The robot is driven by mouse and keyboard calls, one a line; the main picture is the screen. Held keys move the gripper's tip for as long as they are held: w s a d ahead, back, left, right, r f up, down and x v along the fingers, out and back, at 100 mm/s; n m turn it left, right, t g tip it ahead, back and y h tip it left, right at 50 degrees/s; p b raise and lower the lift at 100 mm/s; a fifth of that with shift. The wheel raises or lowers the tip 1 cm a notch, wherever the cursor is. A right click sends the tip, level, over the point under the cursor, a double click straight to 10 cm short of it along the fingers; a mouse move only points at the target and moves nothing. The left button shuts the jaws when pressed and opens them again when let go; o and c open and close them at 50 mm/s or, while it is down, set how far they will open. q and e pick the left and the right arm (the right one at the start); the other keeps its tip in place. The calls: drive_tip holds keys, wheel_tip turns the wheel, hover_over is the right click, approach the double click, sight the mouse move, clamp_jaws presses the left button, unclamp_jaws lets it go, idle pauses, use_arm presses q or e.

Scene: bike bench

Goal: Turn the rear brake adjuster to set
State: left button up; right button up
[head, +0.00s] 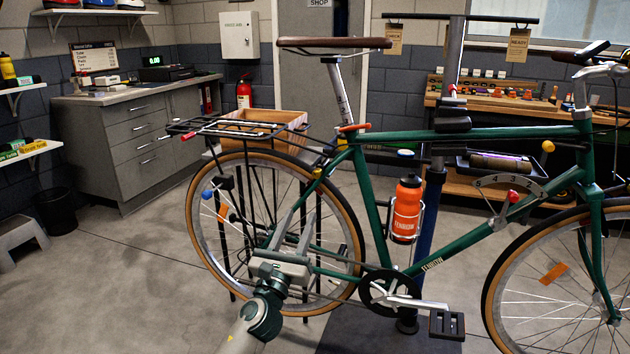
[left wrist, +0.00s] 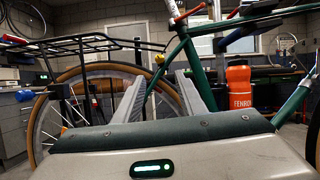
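The green bike (head: 455,137) stands side-on with its rear wheel (head: 190,232) at the left. I cannot tell for sure which part is the rear brake adjuster. A small yellow piece (head: 318,172) sits by the seat stay above the rear wheel, and a blue knob (head: 207,195) sits at the wheel's left side. My left gripper (head: 295,222) is in front of the rear wheel, fingers pointing up. In the left wrist view its fingers (left wrist: 162,82) are apart with nothing held between them; a yellow piece (left wrist: 160,59) shows beyond. My right gripper is not in view.
An orange bottle (head: 406,210) is on the frame; the crank and pedal (head: 447,324) are low right of my gripper. A numbered dial (head: 490,181) with a red knob (head: 513,196) is further right.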

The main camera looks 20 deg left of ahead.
sight(316, 177)
use_arm(q)
drive_tip(key=x, duration=1.4)
drive_tip(key=shift+w+f+b, duration=0.1)
drive_tip(key=shift+b, duration=0.25)
clamp_jaws()
